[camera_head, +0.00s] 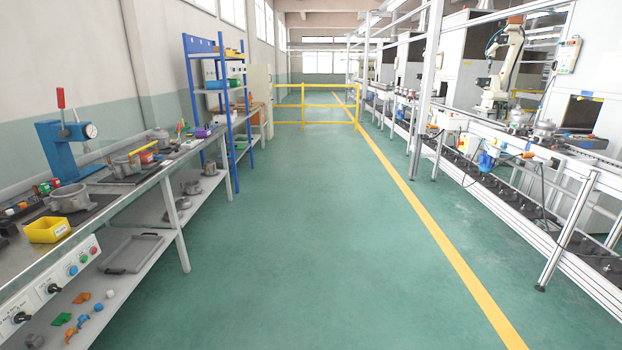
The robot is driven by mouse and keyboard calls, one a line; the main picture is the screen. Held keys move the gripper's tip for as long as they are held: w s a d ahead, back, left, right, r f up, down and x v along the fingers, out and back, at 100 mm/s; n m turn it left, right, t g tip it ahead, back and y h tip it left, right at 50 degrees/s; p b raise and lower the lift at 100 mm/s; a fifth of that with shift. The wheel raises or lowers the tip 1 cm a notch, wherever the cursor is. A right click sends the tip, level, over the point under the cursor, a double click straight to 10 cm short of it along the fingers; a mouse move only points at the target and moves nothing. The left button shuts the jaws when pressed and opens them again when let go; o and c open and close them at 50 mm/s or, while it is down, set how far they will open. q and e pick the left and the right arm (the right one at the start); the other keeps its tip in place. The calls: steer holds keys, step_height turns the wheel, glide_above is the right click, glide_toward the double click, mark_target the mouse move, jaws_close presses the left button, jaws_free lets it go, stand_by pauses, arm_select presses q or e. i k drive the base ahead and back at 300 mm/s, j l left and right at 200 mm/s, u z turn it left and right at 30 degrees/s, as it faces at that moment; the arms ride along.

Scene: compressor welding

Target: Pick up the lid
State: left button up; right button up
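Neither of my grippers is in view. No part stands out clearly as the lid. A grey round metal housing (70,197) sits on the workbench (150,183) at the left, behind a yellow bin. Another grey metal part (121,166) sits farther back on a dark mat on the same bench. A grey metal part (544,130) stands on the conveyor line (575,152) at the right. A flat grey tray-like piece (132,254) lies on the bench's lower shelf. These parts are too small to tell whether any carries a lid.
A yellow bin (47,230) and a blue press (66,150) stand on the bench. A blue shelf rack (191,75) is beyond it. A yellow railing (330,106) crosses the far aisle. The green floor (300,230) between bench and conveyor is clear.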

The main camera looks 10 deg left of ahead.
mark_target(158, 133)
steer(key=i+l, duration=0.1)
steer(key=i, duration=3.15)
steer(key=i+u, duration=0.4)
steer(key=i+l+u, duration=0.25)
steer(key=i+u, duration=0.15)
steer(key=i+l+u, duration=1)
steer(key=l+u, duration=0.2)
steer(key=i+l+u, duration=0.15)
steer(key=l+u, duration=0.25)
steer(key=l, duration=0.15)
steer(key=i+l+u, duration=0.1)
steer(key=l+u, duration=0.3)
steer(key=l, duration=0.2)
steer(key=l+u, duration=0.4)
steer(key=l, duration=0.2)
